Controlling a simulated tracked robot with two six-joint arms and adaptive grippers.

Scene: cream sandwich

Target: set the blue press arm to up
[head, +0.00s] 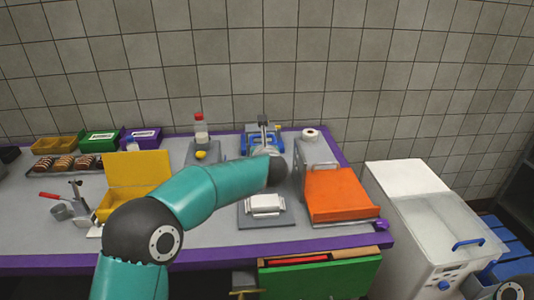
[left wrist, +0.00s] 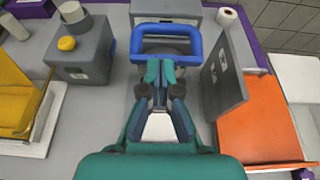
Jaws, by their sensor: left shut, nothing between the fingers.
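The blue press arm (left wrist: 166,28) is a U-shaped blue bar at the top middle of the left wrist view. Its crossbar lies just beyond my left gripper (left wrist: 160,72), whose fingers are shut and empty, between the two sides of the U in this picture. I cannot tell whether they touch the bar. In the head view the press (head: 262,136) stands at the back of the table, with blue parts and a grey upright; my left arm's end partly covers its front. The bar's exact tilt is unclear. My right gripper is not in view.
A grey block with a yellow button (left wrist: 67,43) stands left of the press. A grey upright panel (left wrist: 222,80) and an orange board (head: 340,194) are to the right. A white block (head: 265,204) lies on a grey plate in front. A paper roll (head: 310,134) stands behind.

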